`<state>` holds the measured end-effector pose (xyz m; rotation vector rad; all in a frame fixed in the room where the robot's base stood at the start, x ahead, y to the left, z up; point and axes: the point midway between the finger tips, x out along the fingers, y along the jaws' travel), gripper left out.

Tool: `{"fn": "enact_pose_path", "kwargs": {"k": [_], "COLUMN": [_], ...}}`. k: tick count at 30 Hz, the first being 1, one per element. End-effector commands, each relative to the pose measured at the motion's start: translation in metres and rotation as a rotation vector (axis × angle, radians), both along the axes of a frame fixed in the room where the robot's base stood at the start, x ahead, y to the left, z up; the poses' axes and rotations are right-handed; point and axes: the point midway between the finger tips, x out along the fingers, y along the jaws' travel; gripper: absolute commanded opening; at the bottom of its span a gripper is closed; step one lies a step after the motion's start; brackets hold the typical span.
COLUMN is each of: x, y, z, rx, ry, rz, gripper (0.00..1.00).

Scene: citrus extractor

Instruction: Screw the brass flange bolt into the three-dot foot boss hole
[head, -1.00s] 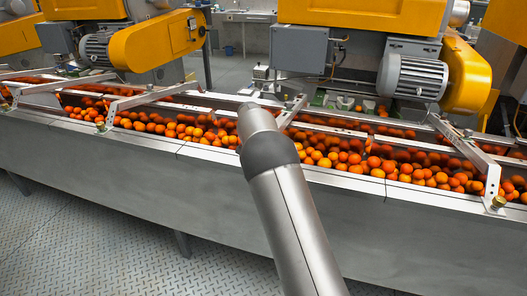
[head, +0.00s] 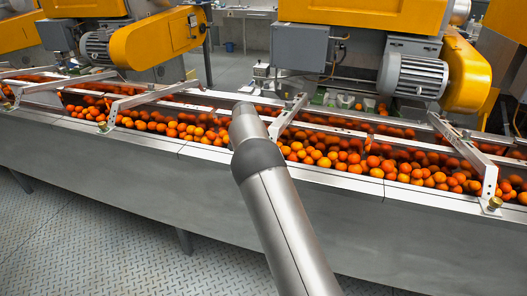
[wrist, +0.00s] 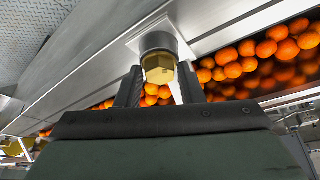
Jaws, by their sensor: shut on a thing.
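The brass flange bolt (wrist: 158,67) shows its hex head in the wrist view, between the two fingers of my gripper (wrist: 159,84). My gripper is shut on it. Just beyond the head, in line with it, is a grey round boss (wrist: 155,41) on a pale foot plate beside the conveyor. The head covers the hole, so I cannot tell how deep the bolt sits. No dot marks can be made out. In the head view my arm hides my gripper, the bolt and the boss.
Oranges (head: 420,170) fill the long conveyor trough (head: 300,215). Metal brackets cross it, one close to the right of my arm (head: 288,117). Other brass bolts stand on feet at left (head: 102,126) and right (head: 494,204). Yellow motor units (head: 465,75) stand behind.

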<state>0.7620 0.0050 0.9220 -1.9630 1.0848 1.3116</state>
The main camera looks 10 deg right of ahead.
Motion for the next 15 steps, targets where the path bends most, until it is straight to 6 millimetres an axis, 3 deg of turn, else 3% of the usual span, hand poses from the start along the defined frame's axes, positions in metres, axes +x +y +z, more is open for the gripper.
{"fn": "enact_pose_path", "kwargs": {"k": [2,3,4,11,15], "x": [-0.0002,-0.0001,-0.0001,0.0,-0.0009], "y": [0.0003,0.0003,0.0003,0.0,-0.0014], "z": [-0.0005,-0.0004,-0.0004,-0.0002,-0.0039], "rx": [0.001,0.001,0.001,0.001,0.004], "ry": [0.0,0.0,0.0,0.0,-0.002], "rz": [0.001,0.001,0.001,0.003,0.095], "gripper": [0.22,0.4,0.46,0.46,0.46]}}
